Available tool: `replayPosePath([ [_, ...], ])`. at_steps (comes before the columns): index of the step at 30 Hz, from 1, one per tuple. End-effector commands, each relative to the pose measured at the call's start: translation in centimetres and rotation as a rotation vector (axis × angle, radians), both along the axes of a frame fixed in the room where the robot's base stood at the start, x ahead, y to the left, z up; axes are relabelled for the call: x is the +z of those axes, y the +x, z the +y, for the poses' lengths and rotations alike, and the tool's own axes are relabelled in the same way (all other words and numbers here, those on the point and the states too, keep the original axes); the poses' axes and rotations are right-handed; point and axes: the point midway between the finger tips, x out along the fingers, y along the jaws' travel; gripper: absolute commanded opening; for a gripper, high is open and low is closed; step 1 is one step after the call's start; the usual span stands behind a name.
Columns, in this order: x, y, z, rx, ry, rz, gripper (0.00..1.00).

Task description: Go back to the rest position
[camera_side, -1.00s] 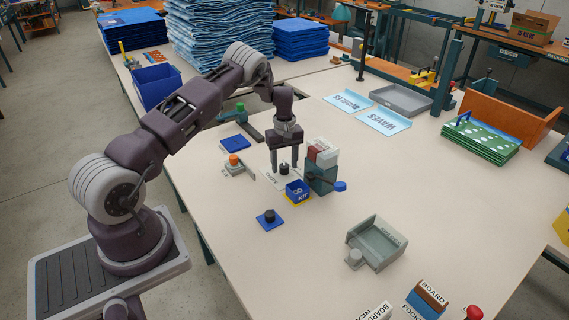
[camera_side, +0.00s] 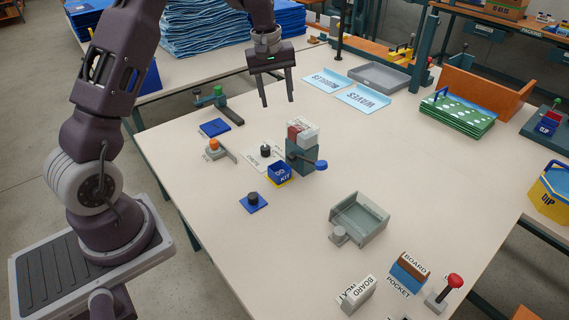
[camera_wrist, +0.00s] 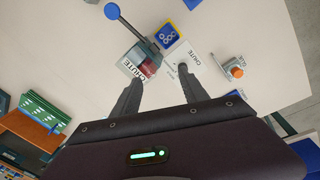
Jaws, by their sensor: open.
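My gripper (camera_side: 278,96) is open and empty. It hangs high above the table (camera_side: 220,250), fingers pointing down, behind and above the grey-green chute block (camera_side: 300,157) with its white and red top. In the wrist view my two fingers (camera_wrist: 155,95) stand wide apart, with the chute block's red-and-white top (camera_wrist: 142,66) beyond the left one. A small black knob (camera_side: 265,150) stands on a white labelled plate. It shows near the right fingertip in the wrist view (camera_wrist: 183,68), apart from it.
A blue kit box (camera_side: 279,173) stands before the block. A lever with a blue knob (camera_side: 321,165) sticks out to its right. A grey-green tray (camera_side: 360,218) and board blocks (camera_side: 408,272) lie at front right. Fabric stacks (camera_side: 205,30) stand behind. The air around my gripper is clear.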

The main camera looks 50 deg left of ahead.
Motion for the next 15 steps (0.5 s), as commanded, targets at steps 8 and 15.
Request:
replayPosePath([
  [8,14.7,-15.2,-14.6,-0.555,0.101,-0.215,0.52],
  [15,14.0,-28.3,-19.1,-0.936,0.297,-0.319,0.52],
])
